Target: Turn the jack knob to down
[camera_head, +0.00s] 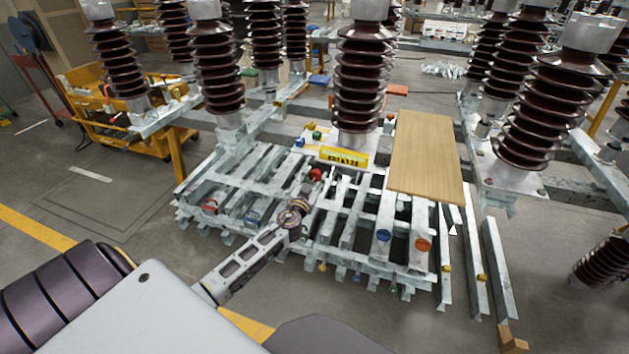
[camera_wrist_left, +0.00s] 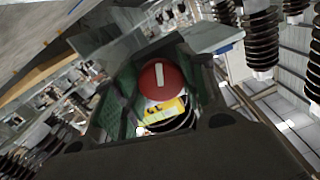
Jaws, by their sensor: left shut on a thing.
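The red jack knob (camera_head: 315,174) sits on the metal frame, just in front of the yellow label plate (camera_head: 343,157). My left gripper (camera_head: 308,185) reaches it from the lower left and is shut on it. In the left wrist view, the round red knob (camera_wrist_left: 158,80) shows a white bar that runs nearly upright in the picture. The green-padded fingers of my left gripper (camera_wrist_left: 155,92) stand on both sides of it. The yellow label (camera_wrist_left: 165,108) shows just below the knob. My right gripper is not in view.
Ribbed brown insulators (camera_head: 360,75) rise behind the knob. A wooden board (camera_head: 427,155) lies on the frame to the right. Other knobs sit on the rails, among them a blue one (camera_head: 383,235) and an orange one (camera_head: 422,244). A yellow cart (camera_head: 115,115) stands at left.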

